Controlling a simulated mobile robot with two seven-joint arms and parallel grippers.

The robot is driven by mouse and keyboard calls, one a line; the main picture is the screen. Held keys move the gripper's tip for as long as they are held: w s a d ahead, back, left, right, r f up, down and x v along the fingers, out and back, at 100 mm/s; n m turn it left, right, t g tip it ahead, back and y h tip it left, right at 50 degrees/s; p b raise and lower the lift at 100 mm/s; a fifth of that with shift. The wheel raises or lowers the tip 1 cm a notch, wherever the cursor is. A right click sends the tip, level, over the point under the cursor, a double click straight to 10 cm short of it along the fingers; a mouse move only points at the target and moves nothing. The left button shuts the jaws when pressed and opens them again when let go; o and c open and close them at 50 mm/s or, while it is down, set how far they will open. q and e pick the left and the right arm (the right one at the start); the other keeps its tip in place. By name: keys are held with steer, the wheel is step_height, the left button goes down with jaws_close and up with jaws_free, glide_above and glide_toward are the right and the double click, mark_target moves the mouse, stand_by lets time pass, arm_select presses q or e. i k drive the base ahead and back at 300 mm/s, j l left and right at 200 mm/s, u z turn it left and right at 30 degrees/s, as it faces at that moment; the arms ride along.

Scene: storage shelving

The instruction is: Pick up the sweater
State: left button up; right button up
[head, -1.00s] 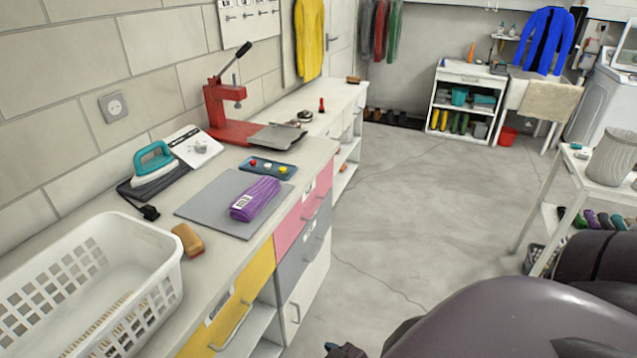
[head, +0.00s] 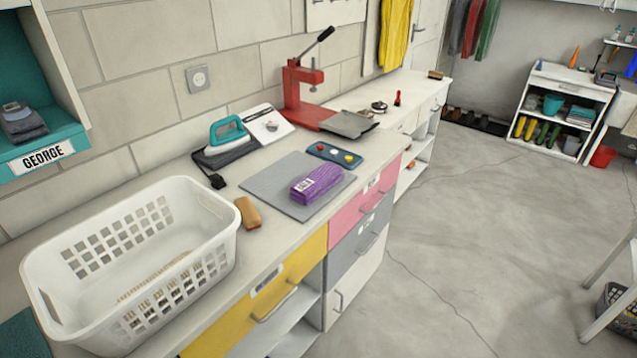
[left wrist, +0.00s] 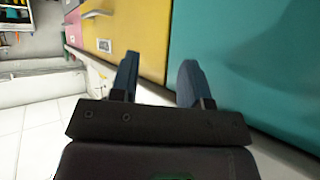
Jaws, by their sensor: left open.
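A purple, ribbed, folded bundle with a white label (head: 318,184) lies on a grey mat (head: 268,188) on the counter. It may be the sweater, but I cannot tell for sure. A blue garment (head: 632,68) shows only as a sliver at the far right edge of the head view. My left gripper (left wrist: 158,72) shows in the left wrist view with its two fingers apart and nothing between them. It is close to yellow and teal cabinet fronts. Neither gripper shows in the head view.
A white basket (head: 205,235) stands on the counter's near left, beside a brush (head: 247,213). An iron (head: 228,133), a red press (head: 300,95) and a small blue tray (head: 333,154) stand behind. A teal shelf labelled GEORGE (head: 45,158) hangs at left. The floor (head: 480,220) is mostly clear.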

mark_target(308, 190)
steer(key=i+l, duration=0.55)
steer(key=l, duration=0.15)
steer(key=i+l, duration=0.55)
steer(key=l, duration=0.15)
steer(key=i+l, duration=0.55)
steer(key=l, duration=0.15)
steer(key=i+l, duration=0.55)
steer(key=l, duration=0.15)
steer(key=l+u, duration=0.1)
steer(key=u, duration=0.25)
steer(key=i+l+u, duration=0.1)
steer(key=u, duration=0.2)
steer(key=l+u, duration=0.15)
steer(key=u, duration=1.65)
steer(key=l, duration=0.05)
